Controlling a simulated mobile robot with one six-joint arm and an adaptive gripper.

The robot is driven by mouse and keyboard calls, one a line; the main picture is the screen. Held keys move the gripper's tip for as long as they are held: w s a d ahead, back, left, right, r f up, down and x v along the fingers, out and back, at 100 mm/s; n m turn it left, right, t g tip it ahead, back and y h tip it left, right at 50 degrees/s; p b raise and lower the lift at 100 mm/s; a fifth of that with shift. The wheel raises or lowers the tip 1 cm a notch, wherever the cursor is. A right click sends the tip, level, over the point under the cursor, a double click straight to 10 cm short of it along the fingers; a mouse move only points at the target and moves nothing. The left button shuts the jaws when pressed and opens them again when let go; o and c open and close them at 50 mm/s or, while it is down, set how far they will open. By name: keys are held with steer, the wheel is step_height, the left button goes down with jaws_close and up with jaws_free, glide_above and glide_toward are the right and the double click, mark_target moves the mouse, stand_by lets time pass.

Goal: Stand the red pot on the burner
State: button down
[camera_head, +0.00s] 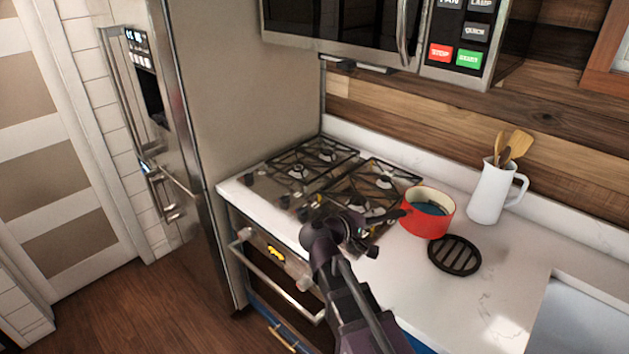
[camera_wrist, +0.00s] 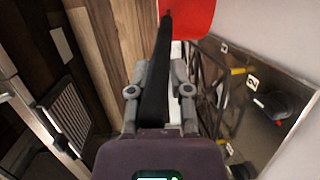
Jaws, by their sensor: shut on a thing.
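The red pot (camera_head: 427,222) has a cream inside with something dark blue in it, and a dark handle. In the head view it is upright at the right edge of the stove (camera_head: 262,187). I cannot tell whether it is lifted or touching the surface. My gripper (camera_head: 378,217) is to the left of the pot, shut on its handle. In the wrist view the black handle (camera_wrist: 166,60) runs between the fingers of my gripper (camera_wrist: 160,85), with part of the red pot (camera_wrist: 190,18) beyond. The stove has several burners under black grates (camera_head: 316,153); my arm and the pot partly hide the front right one.
A round black slatted trivet (camera_head: 455,255) lies on the white counter (camera_head: 415,290) just in front of the pot. A white jug (camera_head: 490,195) with wooden utensils stands behind to the right. A sink (camera_head: 583,325) is at lower right. A microwave (camera_head: 345,28) hangs above the stove; a fridge (camera_head: 235,90) stands left.

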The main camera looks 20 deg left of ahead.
steer(key=shift+w+r, duration=0.1)
steer(key=shift+w, duration=0.05)
steer(key=shift+a, duration=0.15)
steer(key=w+a+r+n+t+y, duration=0.1)
steer(key=w+a, duration=0.2)
steer(key=a, duration=0.5)
steer(key=w+a+r+n+t+y, duration=0.1)
steer(key=w+a+n+t+y, duration=0.1)
steer(key=a, duration=0.7)
steer(key=shift+w+a+y+p, duration=0.3)
steer(key=shift+w+p, duration=0.15)
steer(key=shift+w, duration=0.25)
steer(key=shift+f, duration=0.2)
steer(key=shift+f+b, duration=2.8)
steer(key=shift+b, duration=0.15)
steer(key=shift+d+f+b, duration=0.1)
steer(key=shift+f+b, duration=0.9)
steer(key=shift+b, duration=0.05)
steer(key=c, duration=0.5)
jaws_free()
steer(key=shift+f, duration=0.1)
steer(key=shift+c, duration=0.2)
